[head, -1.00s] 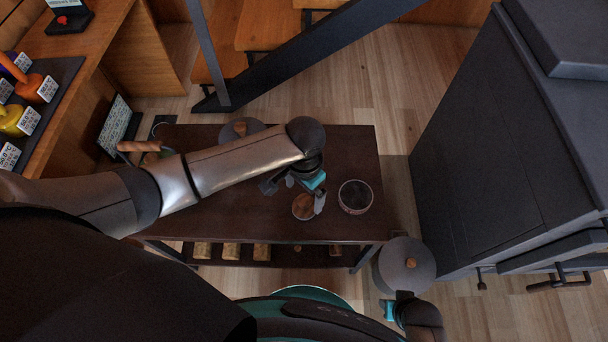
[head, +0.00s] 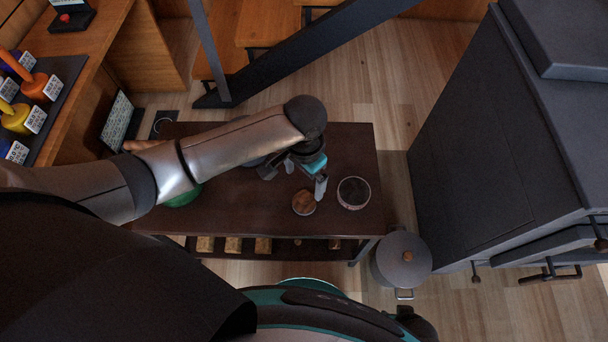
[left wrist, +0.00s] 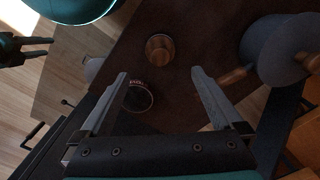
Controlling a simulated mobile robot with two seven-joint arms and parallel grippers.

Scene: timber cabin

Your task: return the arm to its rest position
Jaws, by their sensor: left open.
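My left gripper (head: 305,180) hangs over the dark brown table (head: 235,215), its arm reaching in from the left. In the left wrist view, its two fingers (left wrist: 160,85) are spread with nothing between them. In the head view a small round wooden-topped piece (head: 304,202) lies just below the fingertips; it also shows in the wrist view (left wrist: 160,48), apart from the fingers. A dark round bowl (head: 354,193) is to its right. Of my right arm, a dark part shows at the bottom edge of the head view; its jaws cannot be made out.
A grey lidded pot (head: 402,260) stands beyond the table's lower right corner. A large dark stove (head: 500,150) fills the right. Something green (head: 184,195) is partly hidden under my left arm. A pan-like grey item (left wrist: 280,50) with a wooden handle shows in the wrist view.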

